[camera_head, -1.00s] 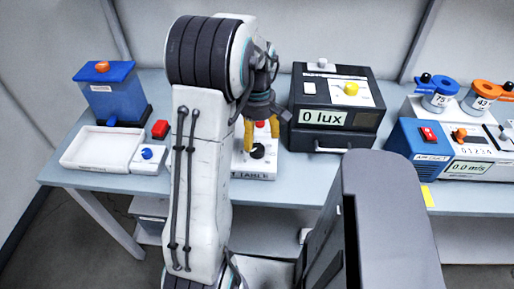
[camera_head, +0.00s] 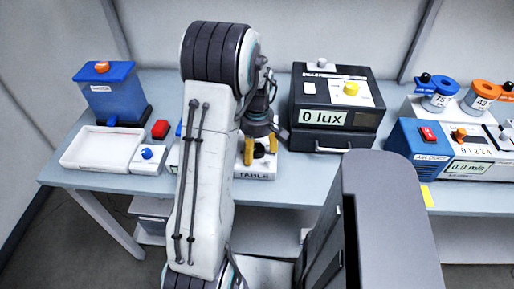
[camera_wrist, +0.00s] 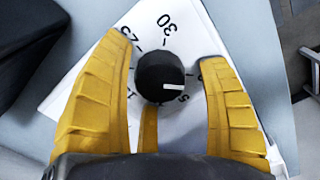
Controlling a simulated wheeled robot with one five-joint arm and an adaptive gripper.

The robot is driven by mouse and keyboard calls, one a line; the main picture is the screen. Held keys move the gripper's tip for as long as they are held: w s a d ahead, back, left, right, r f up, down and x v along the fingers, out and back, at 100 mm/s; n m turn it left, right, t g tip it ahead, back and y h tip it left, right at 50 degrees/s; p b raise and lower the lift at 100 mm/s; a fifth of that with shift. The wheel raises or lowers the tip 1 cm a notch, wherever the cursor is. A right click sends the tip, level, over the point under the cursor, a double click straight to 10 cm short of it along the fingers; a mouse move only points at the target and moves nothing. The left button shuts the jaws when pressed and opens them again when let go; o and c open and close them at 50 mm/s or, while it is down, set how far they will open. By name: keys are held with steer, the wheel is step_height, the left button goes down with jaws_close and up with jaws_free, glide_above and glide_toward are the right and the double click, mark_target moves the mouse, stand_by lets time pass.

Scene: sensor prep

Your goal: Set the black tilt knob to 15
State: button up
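The black tilt knob (camera_wrist: 160,78) is round, with a white pointer line directed to the right in the wrist view. It sits on a white panel (camera_wrist: 88,72) with printed scale marks; a 30 reads near the top, and other numbers are partly covered. My gripper (camera_wrist: 168,65) is open, its yellow fingers on either side of the knob with gaps visible. A third finger shows just below the knob. In the head view my gripper (camera_head: 260,150) is down at the knob (camera_head: 259,151), on a white box (camera_head: 262,175) labelled TABLE.
A black lux meter (camera_head: 338,105) stands close to the right of my gripper. A blue air duct unit (camera_head: 420,145) is farther right. A white tray (camera_head: 90,165), a blue container (camera_head: 112,98) and a small box with a blue knob (camera_head: 147,154) are at left.

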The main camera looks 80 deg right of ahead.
steer(key=c, duration=1.1)
steer(key=shift+c, duration=0.2)
steer(key=shift+m, duration=0.3)
